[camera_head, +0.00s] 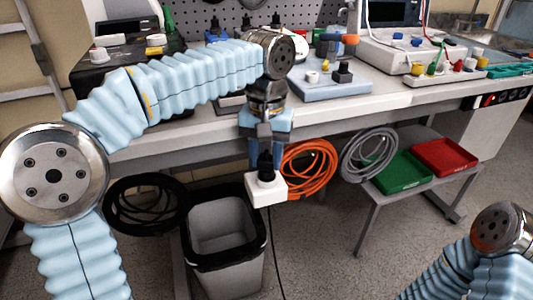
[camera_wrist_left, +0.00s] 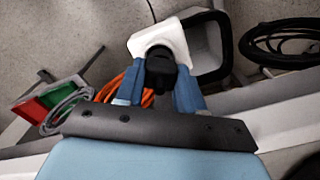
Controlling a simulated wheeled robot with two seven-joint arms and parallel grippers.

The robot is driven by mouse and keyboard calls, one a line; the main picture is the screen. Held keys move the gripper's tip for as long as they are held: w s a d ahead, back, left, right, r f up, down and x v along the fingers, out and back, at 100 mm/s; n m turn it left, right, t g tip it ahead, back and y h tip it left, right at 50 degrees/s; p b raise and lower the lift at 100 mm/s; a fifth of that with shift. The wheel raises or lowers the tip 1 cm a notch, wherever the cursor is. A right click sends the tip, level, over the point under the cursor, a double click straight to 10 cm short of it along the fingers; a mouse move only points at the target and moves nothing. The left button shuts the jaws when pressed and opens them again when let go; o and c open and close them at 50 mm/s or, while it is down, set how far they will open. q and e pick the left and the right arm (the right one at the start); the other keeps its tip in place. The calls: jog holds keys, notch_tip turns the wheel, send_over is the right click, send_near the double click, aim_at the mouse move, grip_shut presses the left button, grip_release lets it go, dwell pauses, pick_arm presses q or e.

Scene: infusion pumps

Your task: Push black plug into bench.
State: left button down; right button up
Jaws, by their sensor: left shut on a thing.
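My left gripper (camera_head: 265,165) hangs in front of the bench (camera_head: 350,117), below its front edge, with its fingers pointing down. Its two blue fingers, clear in the left wrist view (camera_wrist_left: 160,90), are shut on the black plug (camera_wrist_left: 160,65). The plug also shows in the head view (camera_head: 266,172). A white block (camera_head: 266,189) sits at the plug's far end; I cannot tell how they join. A black socket strip (camera_head: 500,97) with a red switch is on the bench front at the right, apart from the gripper. My right gripper is out of view.
A grey bin (camera_head: 222,257) stands below the gripper. Black (camera_head: 146,204), orange (camera_head: 308,168) and grey (camera_head: 369,154) cable coils hang under the bench front. Green (camera_head: 403,173) and red (camera_head: 444,157) trays sit on a low table. Devices crowd the bench top.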

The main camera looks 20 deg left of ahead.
pick_arm(q)
jog(key=shift+f+b, duration=0.5)
jog(key=shift+f, duration=0.4)
jog(key=c, duration=0.6)
grip_release()
jog(key=shift+r, duration=0.1)
